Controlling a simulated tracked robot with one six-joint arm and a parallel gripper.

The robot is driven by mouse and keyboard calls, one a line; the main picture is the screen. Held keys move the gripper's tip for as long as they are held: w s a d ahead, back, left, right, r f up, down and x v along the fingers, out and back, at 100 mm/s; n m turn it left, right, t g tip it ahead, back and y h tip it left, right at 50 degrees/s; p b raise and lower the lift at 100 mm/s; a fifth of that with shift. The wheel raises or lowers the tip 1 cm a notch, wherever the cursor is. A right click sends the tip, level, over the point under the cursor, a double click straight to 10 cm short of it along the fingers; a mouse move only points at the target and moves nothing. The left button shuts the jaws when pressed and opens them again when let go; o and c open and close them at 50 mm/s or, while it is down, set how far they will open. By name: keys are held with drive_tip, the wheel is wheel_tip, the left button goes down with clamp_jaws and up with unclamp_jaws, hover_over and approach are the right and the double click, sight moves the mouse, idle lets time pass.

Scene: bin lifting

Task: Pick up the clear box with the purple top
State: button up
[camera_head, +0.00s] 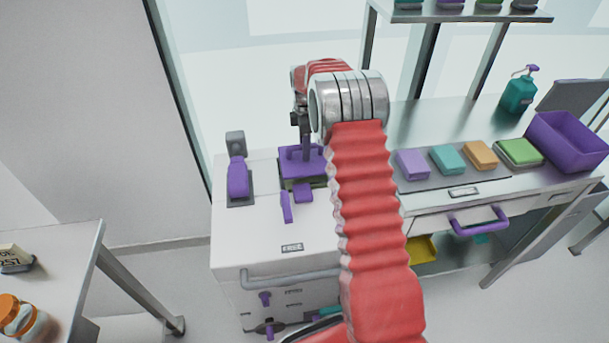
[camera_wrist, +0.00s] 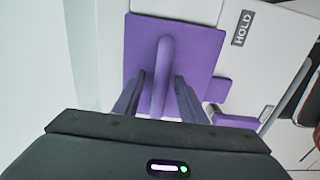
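The box with the purple top (camera_head: 291,163) stands on the white cabinet in the head view, left of my red arm, which hides part of it. Its sides look dark and narrow below the lid. In the wrist view the flat purple lid (camera_wrist: 195,50) fills the upper middle, with an upright purple handle (camera_wrist: 164,55) on it. My gripper (camera_wrist: 159,76) is open, pointing at the lid, with one dark finger on each side of the handle. Small gaps seem to show between fingers and handle. In the head view my gripper (camera_head: 303,128) is just above the lid.
A purple-handled device (camera_head: 238,180) stands left of the box, with small purple parts in front. Right of my arm are colored blocks (camera_head: 447,160), a purple bin (camera_head: 566,140) and a teal bottle (camera_head: 519,93). A side table (camera_head: 60,275) is at lower left.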

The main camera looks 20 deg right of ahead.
drive_tip(key=shift+f, duration=0.25)
drive_tip(key=shift+c, duration=0.4)
clamp_jaws()
drive_tip(key=shift+w+r, duration=0.1)
drive_tip(key=shift+r, duration=0.05)
idle(1.0)
